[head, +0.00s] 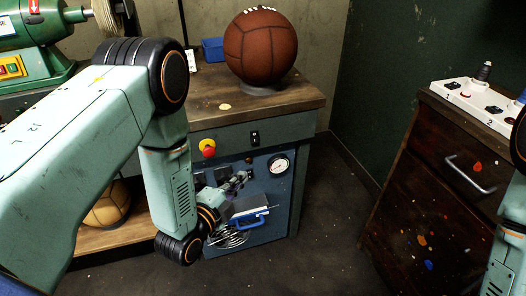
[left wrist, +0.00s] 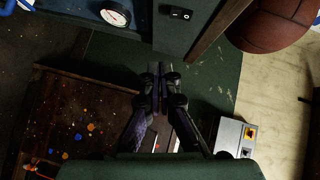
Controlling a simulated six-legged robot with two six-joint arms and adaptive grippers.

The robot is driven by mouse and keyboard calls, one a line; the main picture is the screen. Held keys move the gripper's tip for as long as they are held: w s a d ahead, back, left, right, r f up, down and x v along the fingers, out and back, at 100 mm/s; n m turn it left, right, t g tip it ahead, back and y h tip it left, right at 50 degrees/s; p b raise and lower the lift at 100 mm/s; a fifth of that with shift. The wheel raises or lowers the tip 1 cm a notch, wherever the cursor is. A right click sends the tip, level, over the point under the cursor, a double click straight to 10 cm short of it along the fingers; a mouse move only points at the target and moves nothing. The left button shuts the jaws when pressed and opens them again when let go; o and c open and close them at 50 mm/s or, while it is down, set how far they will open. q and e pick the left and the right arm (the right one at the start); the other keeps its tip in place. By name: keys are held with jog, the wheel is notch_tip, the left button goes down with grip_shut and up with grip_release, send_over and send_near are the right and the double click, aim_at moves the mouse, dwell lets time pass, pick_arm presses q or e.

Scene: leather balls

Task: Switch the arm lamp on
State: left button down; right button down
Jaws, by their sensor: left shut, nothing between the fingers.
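I cannot make out an arm lamp in either view. A small black switch (head: 254,138) is set in the front of the workbench, below its wooden top; it also shows at the top of the left wrist view (left wrist: 179,13). A white control box (head: 472,94) with numbered positions and black levers sits on the dark cabinet at the right. Which of these belongs to the lamp I cannot tell. My left gripper (head: 243,178) is shut and empty in front of the blue panel, below the black switch and apart from it; its fingertips show in the left wrist view (left wrist: 160,71).
A brown leather ball (head: 261,47) rests on the workbench (head: 215,108). A red and yellow button (head: 207,148) and a gauge (head: 278,164) are on its front. The dark cabinet (head: 427,190) stands at the right. The floor between them is clear. Part of my right arm shows at the right edge.

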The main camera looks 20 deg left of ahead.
pick_arm(q)
jog(key=shift+w+a+r+m+t, duration=0.2)
jog(key=shift+a+r+m+t, duration=0.15)
jog(key=shift+m, duration=0.55)
jog(key=shift+r, duration=0.15)
